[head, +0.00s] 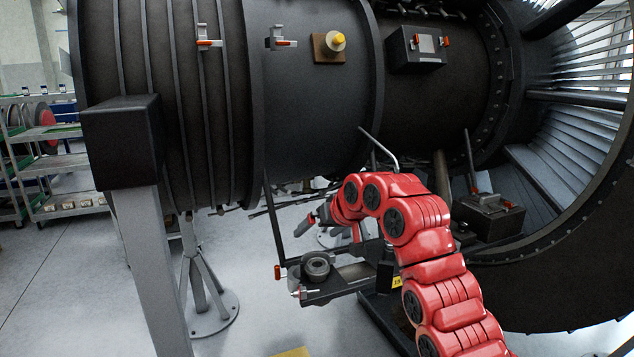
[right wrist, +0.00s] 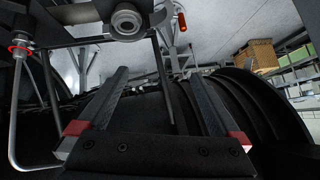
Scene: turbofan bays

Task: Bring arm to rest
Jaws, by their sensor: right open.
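My red right arm (head: 435,240) comes in from the lower right of the head view and bends over toward the left. Its gripper (head: 314,220) is small and partly hidden there, below the dark engine casing (head: 310,110). In the right wrist view the two dark fingers of the right gripper (right wrist: 156,76) stand wide apart with nothing between them. The casing lies close behind them in that view. My left arm and gripper are not in view.
A dark bracket frame with a round grey fitting (head: 317,265) sits below the gripper; the fitting also shows in the right wrist view (right wrist: 126,23). A grey stand (head: 150,255) is at left. A black box (head: 489,217) is right of the arm. Shelves (head: 58,170) stand far left.

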